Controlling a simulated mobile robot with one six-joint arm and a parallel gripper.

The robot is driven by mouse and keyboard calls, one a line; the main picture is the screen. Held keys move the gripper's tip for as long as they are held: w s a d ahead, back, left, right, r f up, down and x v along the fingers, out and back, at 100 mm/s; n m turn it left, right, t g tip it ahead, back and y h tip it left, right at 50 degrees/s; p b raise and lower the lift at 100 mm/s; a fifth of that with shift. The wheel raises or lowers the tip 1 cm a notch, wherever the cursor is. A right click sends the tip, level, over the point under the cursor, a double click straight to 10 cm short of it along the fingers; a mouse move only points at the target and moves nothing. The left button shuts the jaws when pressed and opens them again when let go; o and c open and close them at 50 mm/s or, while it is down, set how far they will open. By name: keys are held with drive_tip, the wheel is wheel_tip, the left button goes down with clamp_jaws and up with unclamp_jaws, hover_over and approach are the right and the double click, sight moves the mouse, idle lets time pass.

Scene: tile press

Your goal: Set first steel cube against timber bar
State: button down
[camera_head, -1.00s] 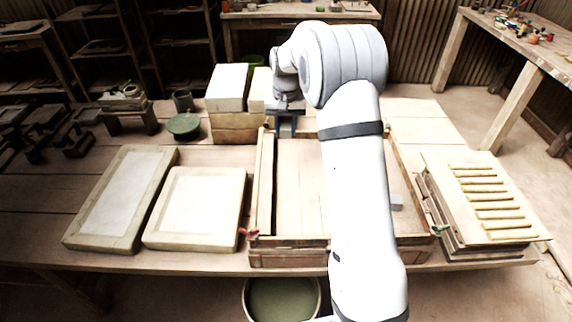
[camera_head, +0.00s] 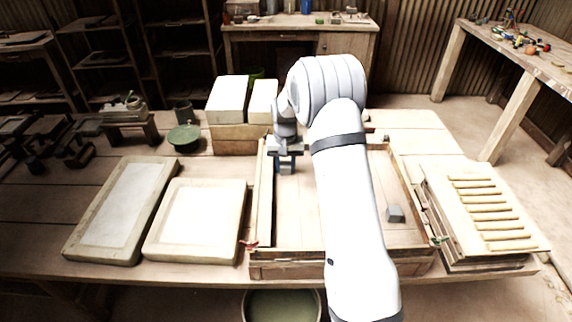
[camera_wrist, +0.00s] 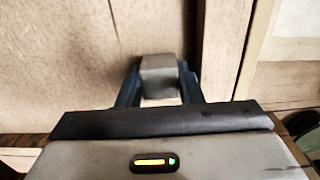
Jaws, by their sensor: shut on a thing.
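A grey steel cube (camera_wrist: 158,75) sits between the two fingertips in the wrist view. My gripper (camera_wrist: 158,88) is shut on it, and in the head view my gripper (camera_head: 286,168) points down inside the wooden frame at its far left. The timber bar (camera_wrist: 226,45) runs beside the cube on the right in the wrist view, with a gap between them. In the head view the bar (camera_head: 265,200) lies along the frame's left side. A second grey cube (camera_head: 395,213) rests on the frame's floor at the near right. The held cube is hard to make out in the head view.
The wooden frame (camera_head: 340,262) has raised walls. Two pale slab moulds (camera_head: 112,252) lie to its left, and a ribbed board stack (camera_head: 488,205) stands to its right. Wooden and white blocks (camera_head: 240,138) stand behind left. The frame floor near the bar is clear.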

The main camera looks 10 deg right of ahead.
drive_tip(key=shift+f, duration=0.2)
drive_tip(key=c, duration=1.3)
unclamp_jaws()
drive_tip(key=shift+r, duration=0.1)
